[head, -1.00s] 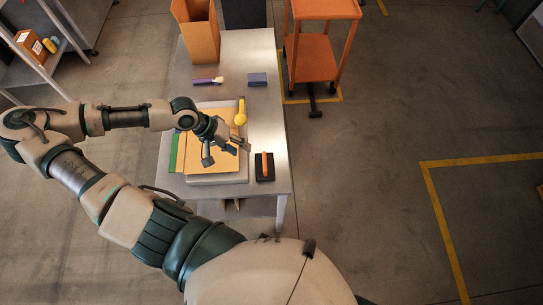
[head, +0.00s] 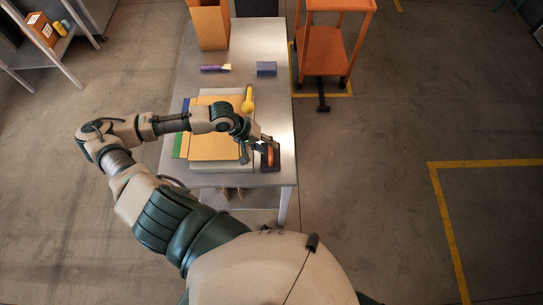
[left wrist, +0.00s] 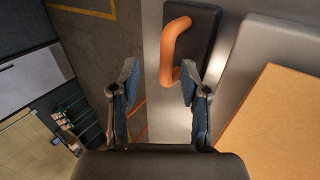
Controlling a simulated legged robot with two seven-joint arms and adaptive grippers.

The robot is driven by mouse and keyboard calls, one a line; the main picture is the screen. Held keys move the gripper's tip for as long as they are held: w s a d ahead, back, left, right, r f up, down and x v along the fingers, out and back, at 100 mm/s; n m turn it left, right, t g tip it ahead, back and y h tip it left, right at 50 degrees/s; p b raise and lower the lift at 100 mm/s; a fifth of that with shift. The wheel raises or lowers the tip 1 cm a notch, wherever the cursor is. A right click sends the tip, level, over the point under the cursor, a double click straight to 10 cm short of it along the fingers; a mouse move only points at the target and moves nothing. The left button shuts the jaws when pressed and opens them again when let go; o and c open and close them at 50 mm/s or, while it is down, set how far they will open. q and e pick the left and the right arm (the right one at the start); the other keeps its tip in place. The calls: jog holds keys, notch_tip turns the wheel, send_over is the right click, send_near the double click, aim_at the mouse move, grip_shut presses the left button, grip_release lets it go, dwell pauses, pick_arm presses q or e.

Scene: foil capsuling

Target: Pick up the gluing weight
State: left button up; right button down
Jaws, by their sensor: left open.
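The gluing weight is a black block (head: 273,165) with an orange bar handle, near the right front corner of the metal table. It also shows at the top of the left wrist view (left wrist: 205,33), its orange handle (left wrist: 175,45) rising toward the camera. My left gripper (head: 262,148) is at the weight in the head view. In the left wrist view the gripper (left wrist: 158,85) is open, its two blue-padded fingers apart. The handle's near end lies between the fingertips in the picture, closer to the right finger. Whether they touch I cannot tell. My right gripper is not in view.
An orange-tan board (head: 214,146) lies on a grey slab (head: 215,181) left of the weight. A yellow tool (head: 248,101), a brush (head: 215,68) and a blue block (head: 266,69) lie farther back. An orange cart (head: 325,50) stands right of the table.

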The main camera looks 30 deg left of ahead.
aim_at(271, 150)
pick_arm(q)
jog(key=x, duration=0.3)
jog(key=shift+f, duration=0.5)
jog(key=shift+w+a+f, duration=0.1)
jog(key=shift+f, duration=0.1)
jog(key=shift+a, duration=0.3)
jog(key=shift+c, duration=1.3)
jog(key=c, duration=0.4)
jog(key=shift+d, duration=0.2)
grip_shut()
jog(key=shift+d, duration=0.2)
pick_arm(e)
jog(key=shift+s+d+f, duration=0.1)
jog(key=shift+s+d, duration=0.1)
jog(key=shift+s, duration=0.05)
